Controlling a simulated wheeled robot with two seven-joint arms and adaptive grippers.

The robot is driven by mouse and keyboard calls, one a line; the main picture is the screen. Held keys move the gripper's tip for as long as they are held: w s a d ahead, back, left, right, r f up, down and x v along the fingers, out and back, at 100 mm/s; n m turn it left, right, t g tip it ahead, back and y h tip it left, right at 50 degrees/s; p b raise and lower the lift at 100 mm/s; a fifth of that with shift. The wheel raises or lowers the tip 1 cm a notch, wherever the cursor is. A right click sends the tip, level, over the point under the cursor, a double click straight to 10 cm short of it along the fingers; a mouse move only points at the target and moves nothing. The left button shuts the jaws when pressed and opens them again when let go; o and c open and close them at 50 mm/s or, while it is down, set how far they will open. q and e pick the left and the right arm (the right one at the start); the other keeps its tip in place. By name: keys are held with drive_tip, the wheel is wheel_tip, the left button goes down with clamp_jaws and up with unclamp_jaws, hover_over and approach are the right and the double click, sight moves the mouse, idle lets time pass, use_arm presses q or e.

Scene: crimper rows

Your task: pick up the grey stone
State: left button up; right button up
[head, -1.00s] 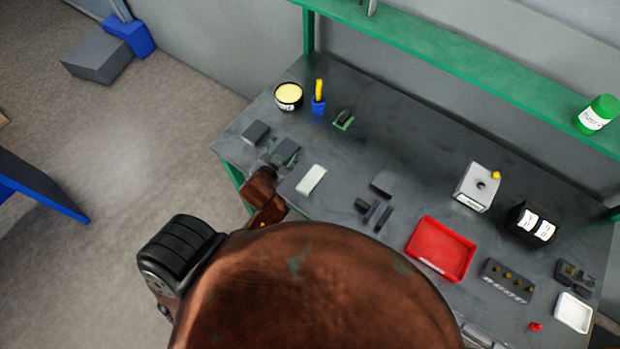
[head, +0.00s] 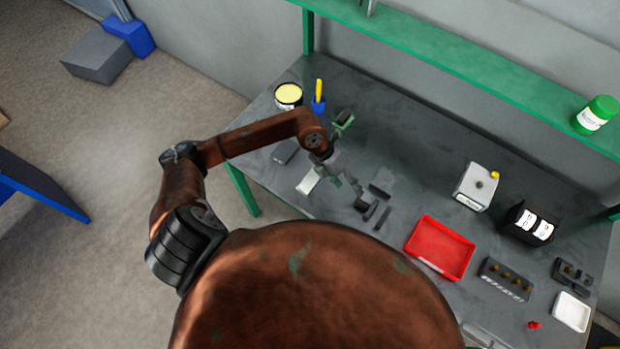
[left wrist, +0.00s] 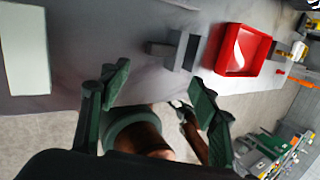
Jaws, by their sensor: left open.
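A pale grey oblong block (head: 308,182), which looks like the grey stone, lies flat on the dark workbench. It also shows at the left edge of the left wrist view (left wrist: 24,48). My left gripper (head: 349,184) hangs over the bench just right of the block. Its two fingers are apart and nothing is between them, as the left wrist view shows (left wrist: 160,82). Small dark pieces (head: 367,209) lie close by it. My right gripper is outside the head view; a small dark form on a brown arm in the left wrist view may be it.
A red tray (head: 440,248) lies right of the dark pieces. A grey block (head: 285,152) sits partly behind my left arm. A yellow-topped tin (head: 288,95) and a blue holder (head: 318,106) stand at the back left.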

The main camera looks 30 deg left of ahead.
sight(312, 178)
use_arm(q)
drive_tip(key=a+y, duration=0.2)
drive_tip(key=a, duration=0.2)
drive_tip(key=w+a+f+y, duration=0.1)
drive_tip(key=a+y, duration=0.1)
drive_tip(key=a, duration=0.3)
drive_tip(key=a+f+y, duration=0.1)
drive_tip(key=a+y, duration=0.1)
drive_tip(key=a, duration=0.3)
drive_tip(key=shift+w+f+n+g, duration=0.15)
drive_tip(key=shift+f+n+g, duration=0.05)
drive_tip(key=shift+n+g, duration=0.2)
drive_tip(key=shift+a+f, duration=0.15)
drive_tip(key=shift+f, duration=0.75)
drive_tip(key=f+p, duration=0.2)
drive_tip(key=f, duration=0.3)
drive_tip(key=shift+d, duration=0.2)
drive_tip(key=shift+f, duration=0.35)
drive_tip(key=shift+c, duration=0.4)
drive_tip(key=c, duration=1.4)
clamp_jaws()
drive_tip(key=shift+r, duration=0.1)
